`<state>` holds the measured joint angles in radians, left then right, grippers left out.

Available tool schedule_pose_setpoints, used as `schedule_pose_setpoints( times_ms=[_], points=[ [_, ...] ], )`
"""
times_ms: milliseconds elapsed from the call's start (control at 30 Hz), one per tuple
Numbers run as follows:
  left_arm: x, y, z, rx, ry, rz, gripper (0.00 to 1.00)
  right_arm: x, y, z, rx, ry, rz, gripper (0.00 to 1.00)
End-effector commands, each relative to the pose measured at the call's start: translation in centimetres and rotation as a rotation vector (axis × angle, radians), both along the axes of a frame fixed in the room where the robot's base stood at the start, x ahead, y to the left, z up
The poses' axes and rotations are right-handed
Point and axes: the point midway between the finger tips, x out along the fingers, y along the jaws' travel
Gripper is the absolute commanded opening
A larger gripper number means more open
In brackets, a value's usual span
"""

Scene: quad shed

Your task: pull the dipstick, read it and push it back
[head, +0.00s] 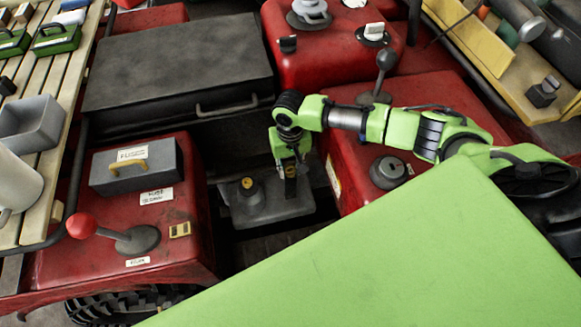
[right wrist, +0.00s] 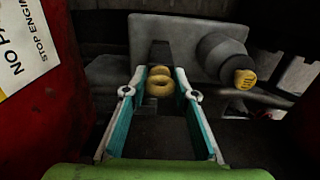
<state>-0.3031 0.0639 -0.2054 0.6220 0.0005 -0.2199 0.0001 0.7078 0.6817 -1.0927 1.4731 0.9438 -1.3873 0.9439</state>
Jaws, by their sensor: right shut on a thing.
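My right gripper (head: 290,180) points down over the grey engine block (head: 270,210), in the well between the red panels. In the right wrist view the two fingers of my right gripper (right wrist: 160,92) are closed around the yellow ring handle of the dipstick (right wrist: 158,88). The rest of the dipstick is hidden, so I cannot tell how far it sits in the engine; no scale shows. A round filler neck with a yellow cap (right wrist: 245,79) stands beside it; the cap also shows in the head view (head: 247,186). My left gripper is out of view.
A red panel with a warning label (right wrist: 20,45) stands close on the left of the right gripper. A grey fuse box (head: 137,168) and red-knobbed lever (head: 82,226) are on the left panel. A black knobbed lever (head: 386,62) and round cap (head: 388,172) are near my right arm.

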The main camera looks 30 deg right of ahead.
Motion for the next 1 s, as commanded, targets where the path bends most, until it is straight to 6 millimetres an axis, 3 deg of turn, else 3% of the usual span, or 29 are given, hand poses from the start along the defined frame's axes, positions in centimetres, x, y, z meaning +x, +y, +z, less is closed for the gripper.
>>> schedule_pose_setpoints(
  times_ms=[267,300,367,600,700,767,1000],
  points=[
    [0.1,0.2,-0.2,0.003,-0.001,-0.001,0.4,-0.5,0.2,-0.7,0.001,0.009,0.004,0.1],
    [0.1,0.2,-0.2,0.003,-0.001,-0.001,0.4,-0.5,0.2,-0.7,0.002,0.01,0.004,0.34],
    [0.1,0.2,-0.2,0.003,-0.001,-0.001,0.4,-0.5,0.2,-0.7,0.001,0.011,0.004,0.46],
    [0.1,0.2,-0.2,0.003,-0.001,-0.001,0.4,-0.6,0.2,-0.8,0.001,0.012,0.004,0.46],
    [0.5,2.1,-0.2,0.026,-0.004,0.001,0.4,-0.6,0.2,-0.7,0.0,0.012,0.004,0.46],
    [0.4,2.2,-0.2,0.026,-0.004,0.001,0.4,-0.6,0.2,-0.4,0.001,0.012,0.004,0.46],
    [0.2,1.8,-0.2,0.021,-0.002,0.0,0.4,-0.3,0.2,3.0,0.002,0.005,0.004,0.46]
  ],
)
